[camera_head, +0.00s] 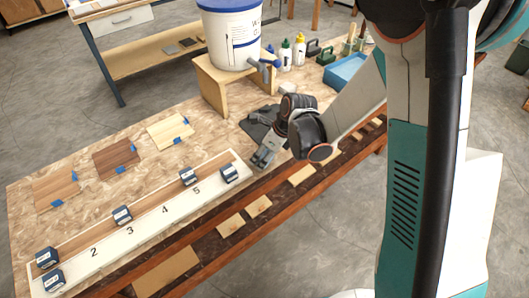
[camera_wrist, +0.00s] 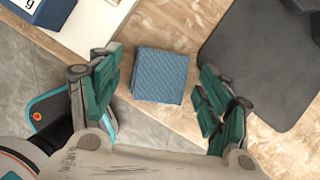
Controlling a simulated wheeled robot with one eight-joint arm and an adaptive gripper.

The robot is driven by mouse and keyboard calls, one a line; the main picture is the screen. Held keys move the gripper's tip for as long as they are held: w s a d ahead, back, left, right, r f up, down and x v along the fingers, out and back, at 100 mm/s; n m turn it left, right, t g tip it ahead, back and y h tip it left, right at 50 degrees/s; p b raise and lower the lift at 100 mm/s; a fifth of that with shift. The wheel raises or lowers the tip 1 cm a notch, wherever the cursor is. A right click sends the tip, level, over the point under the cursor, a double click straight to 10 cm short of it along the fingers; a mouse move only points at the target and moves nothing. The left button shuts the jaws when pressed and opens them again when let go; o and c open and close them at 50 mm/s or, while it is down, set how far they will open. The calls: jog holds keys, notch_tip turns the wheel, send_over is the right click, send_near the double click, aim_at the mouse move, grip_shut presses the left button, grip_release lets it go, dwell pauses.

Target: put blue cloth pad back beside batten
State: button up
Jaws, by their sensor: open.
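The blue cloth pad (camera_wrist: 160,76) is a folded, textured square lying flat on the wooden table near its edge, in the wrist view. My gripper (camera_wrist: 158,82) is open, with its green-padded fingers on either side of the pad. I see no finger touching it. In the head view my gripper (camera_head: 265,158) is low over the table's front edge, just right of the white board's end; I cannot make out the pad there. The batten, seemingly the long brown strip (camera_head: 148,212), lies along the numbered white board (camera_head: 180,222).
Several dark blue labelled blocks (camera_head: 122,216) stand on the board. A dark grey object (camera_wrist: 262,60) lies right of the pad. A wooden stool with a white bucket (camera_head: 232,38) stands behind. Wood sample panels (camera_head: 117,158) lie at left. Bottles (camera_head: 285,55) and a blue tray (camera_head: 345,70) are beyond.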

jog(key=s+d+r+n+t+h+p, duration=0.1)
jog(key=s+d+r+n, duration=0.2)
jog(key=r, duration=0.4)
jog(key=s+d+r+n+p, duration=0.1)
jog(key=s+d+r+n, duration=0.25)
jog(key=r, duration=0.35)
jog(key=s+d+r+n+t+h+p, duration=0.1)
jog(key=s+d+r+n, duration=0.2)
jog(key=r, duration=0.5)
jog(key=s+d+r+n+t+h, duration=0.1)
jog(key=s+d+r+n, duration=0.1)
jog(key=s+n, duration=0.3)
jog(key=s+d+r+n+t, duration=0.1)
jog(key=s+d+r+n, duration=0.2)
jog(key=s+n, duration=0.3)
jog(key=d+n, duration=0.1)
jog(key=n, duration=0.3)
jog(key=shift+d+r+t+h, duration=0.2)
jog(key=shift+t+h, duration=0.1)
jog(key=shift+h, duration=0.1)
